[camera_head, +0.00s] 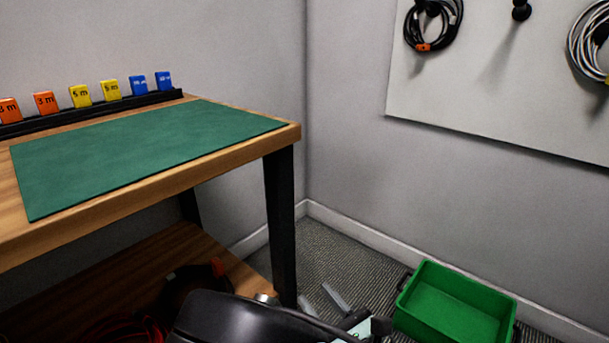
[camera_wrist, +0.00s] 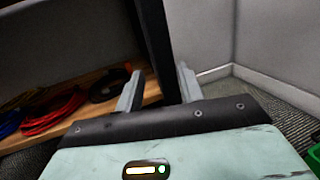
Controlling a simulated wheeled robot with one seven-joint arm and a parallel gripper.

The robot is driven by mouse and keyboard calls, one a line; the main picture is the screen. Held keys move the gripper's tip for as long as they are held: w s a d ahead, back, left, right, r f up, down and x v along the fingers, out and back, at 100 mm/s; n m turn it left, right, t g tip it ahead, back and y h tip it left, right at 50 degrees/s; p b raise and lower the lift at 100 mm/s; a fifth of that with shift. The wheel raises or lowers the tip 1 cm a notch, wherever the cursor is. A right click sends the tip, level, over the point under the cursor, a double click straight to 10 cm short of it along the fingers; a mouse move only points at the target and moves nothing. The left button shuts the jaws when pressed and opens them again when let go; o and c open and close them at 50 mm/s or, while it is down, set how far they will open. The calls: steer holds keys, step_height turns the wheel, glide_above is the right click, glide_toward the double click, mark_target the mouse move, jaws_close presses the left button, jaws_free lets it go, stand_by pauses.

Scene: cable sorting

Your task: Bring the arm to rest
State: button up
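My gripper (camera_head: 321,298) is low in the head view, in front of the table leg and to the left of the green crate. In the wrist view my gripper (camera_wrist: 158,86) shows two grey fingers standing apart with nothing between them. It is open and empty. The dark rounded part of my arm covers the bottom middle of the head view.
A wooden table (camera_head: 215,148) carries a green mat (camera_head: 140,148) and colored length tags. Its lower shelf holds coiled cables (camera_wrist: 60,108). A dark table leg (camera_head: 281,225) stands close by. A green crate (camera_head: 455,302) is on the floor. Coiled cables hang on a wall board (camera_head: 490,90).

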steer(key=w+d+r+m+h+p, duration=0.1)
steer(key=d+r+m+h, duration=0.4)
steer(key=d+m+h, duration=0.4)
steer(key=w+d+r+m+h, duration=0.2)
steer(key=d+r+m+h, duration=0.35)
steer(key=d+h, duration=0.35)
steer(key=s+d+r+m+g+h+p, duration=0.1)
steer(key=s+d+m+g, duration=0.2)
steer(key=s+m+g, duration=0.4)
steer(key=s+d+r+m+g+h+p, duration=0.1)
steer(key=s+d+m+g, duration=0.2)
steer(key=s+m+g, duration=0.45)
steer(key=s+a+r+m+g+y+p, duration=0.1)
steer(key=s+a+r+m+y, duration=0.2)
steer(key=a+y, duration=0.25)
steer(key=s+a+r+m+g+y, duration=0.1)
steer(key=s+a+r+m+y, duration=0.15)
steer(key=a+r+y, duration=0.35)
step_height(320, 180, up, 35)
steer(key=a+h+p, duration=0.1)
steer(key=p, duration=3.7)
